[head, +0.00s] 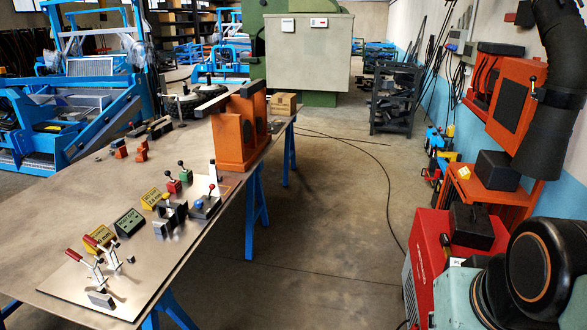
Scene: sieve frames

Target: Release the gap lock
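A metal plate (75,288) on the long table carries several lever devices, and I cannot tell for sure which one is the gap lock. Two red-handled toggle clamps (93,268) stand at its near left end with their handles tilted up to the left. Beside them are a yellow sign (100,236), a dark sign with pale text (129,222) and another yellow sign (151,197); their text is too small to read surely. My gripper is not in view.
An orange upright frame (236,132) stands on the table (50,197) behind the plate. Blue trestles (256,200) support the table. Open floor (320,235) lies to its right. A red machine (427,262) and orange units (482,190) line the right wall.

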